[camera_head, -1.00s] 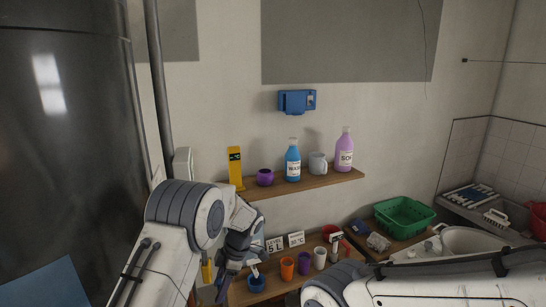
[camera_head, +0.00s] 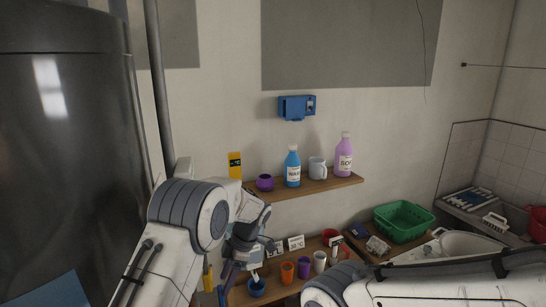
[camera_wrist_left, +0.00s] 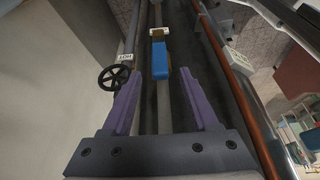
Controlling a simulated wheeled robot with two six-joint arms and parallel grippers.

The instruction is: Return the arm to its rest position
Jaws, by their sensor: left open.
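My left arm (camera_head: 187,230) comes in from the lower left in the head view and bends down at the wrist beside the shelves. My left gripper (camera_head: 224,284) points downward left of the blue cup (camera_head: 256,285), apart from it as far as I can tell. In the left wrist view its two purple fingers (camera_wrist_left: 156,100) stand wide apart with nothing between their tips. My right arm (camera_head: 430,287) lies across the lower right of the head view; its gripper is out of the picture.
The upper shelf (camera_head: 330,184) holds a purple pot, blue and lilac bottles and a mug. The lower shelf carries an orange cup (camera_head: 287,271) and others. A green basket (camera_head: 403,221) stands right. The wrist view shows a black handwheel (camera_wrist_left: 114,77) and copper pipe (camera_wrist_left: 235,85).

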